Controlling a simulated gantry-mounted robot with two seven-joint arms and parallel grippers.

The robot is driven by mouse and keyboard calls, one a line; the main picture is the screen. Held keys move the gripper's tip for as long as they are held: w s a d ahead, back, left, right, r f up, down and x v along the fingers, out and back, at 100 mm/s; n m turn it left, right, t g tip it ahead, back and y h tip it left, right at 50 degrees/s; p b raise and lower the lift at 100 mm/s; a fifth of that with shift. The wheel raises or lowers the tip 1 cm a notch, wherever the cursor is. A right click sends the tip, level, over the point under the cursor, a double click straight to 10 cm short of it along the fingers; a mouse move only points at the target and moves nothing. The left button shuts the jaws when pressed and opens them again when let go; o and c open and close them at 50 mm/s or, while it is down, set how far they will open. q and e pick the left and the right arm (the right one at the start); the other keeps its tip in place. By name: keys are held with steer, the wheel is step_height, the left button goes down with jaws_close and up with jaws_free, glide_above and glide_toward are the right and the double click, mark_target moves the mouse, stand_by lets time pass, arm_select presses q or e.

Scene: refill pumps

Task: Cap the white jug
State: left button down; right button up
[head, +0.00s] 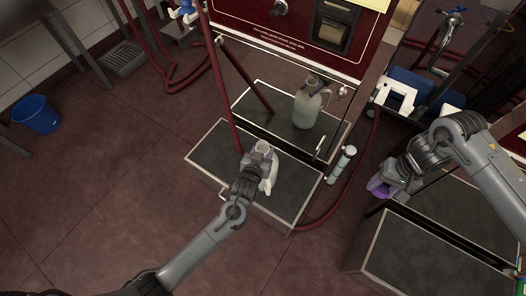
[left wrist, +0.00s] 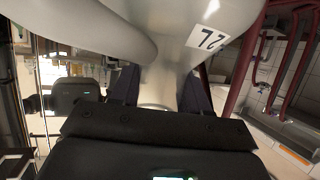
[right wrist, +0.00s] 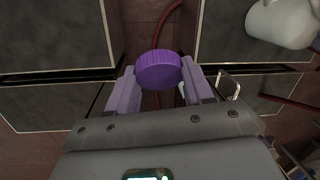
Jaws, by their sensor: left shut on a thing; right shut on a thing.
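The white jug (head: 268,181) stands on the dark platform in front of the pump in the head view. My left gripper (head: 256,165) is shut on it and covers part of its top. In the left wrist view the pale jug (left wrist: 175,62) fills the space between the fingers and bears a dark number; its opening is hidden there. My right gripper (head: 386,184) is shut on a purple cap (head: 377,188), right of the jug and apart from it. The right wrist view shows the ridged purple cap (right wrist: 158,71) between the fingertips, and the jug (right wrist: 281,22) at the top right.
The jug's platform (head: 215,151) has a metal rim. The glossy pump panel behind shows a second jug shape (head: 309,108), seemingly a reflection. A clear cylinder (head: 341,164) and red hoses stand near the platform's right end. Another platform (head: 420,250) lies lower right. A blue bucket (head: 36,115) stands far left.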

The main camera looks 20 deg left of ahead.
arm_select(q)
steer(key=shift+w+r, duration=0.1)
steer(key=shift+r, duration=0.05)
steer(key=c, duration=0.9)
jaws_free()
steer(key=shift+f, duration=0.3)
steer(key=shift+c, duration=0.2)
steer(key=o, duration=0.4)
arm_select(e)
steer(key=shift+w, duration=0.1)
